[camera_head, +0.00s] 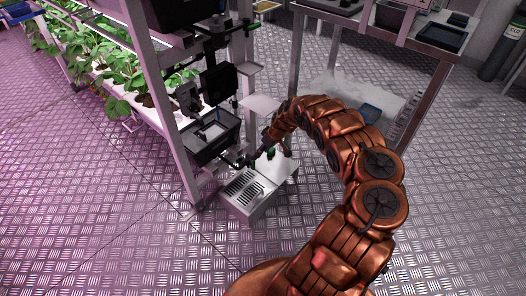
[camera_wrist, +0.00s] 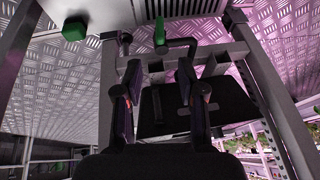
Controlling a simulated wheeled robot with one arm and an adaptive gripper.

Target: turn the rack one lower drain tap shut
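My gripper (camera_head: 257,157) is low at the rack's foot in the head view, beside a grey vented box. In the wrist view my gripper (camera_wrist: 157,70) is open, its two dark fingers apart with nothing clearly held between them. A narrow green handle (camera_wrist: 160,32), which looks like a tap lever, stands just beyond the fingertips, between their lines, beside a bent grey pipe (camera_wrist: 184,43). I cannot tell for sure that it is the lower drain tap, or whether it is turned. A green block (camera_wrist: 75,29) is further left. In the head view the handle is too small to make out.
The rack post (camera_head: 165,105) stands left of my gripper, with a black tray (camera_head: 208,140) just above it. The grey vented box (camera_head: 243,190) is on the floor below. A metal table (camera_head: 425,50) stands behind right. The patterned floor in front is clear.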

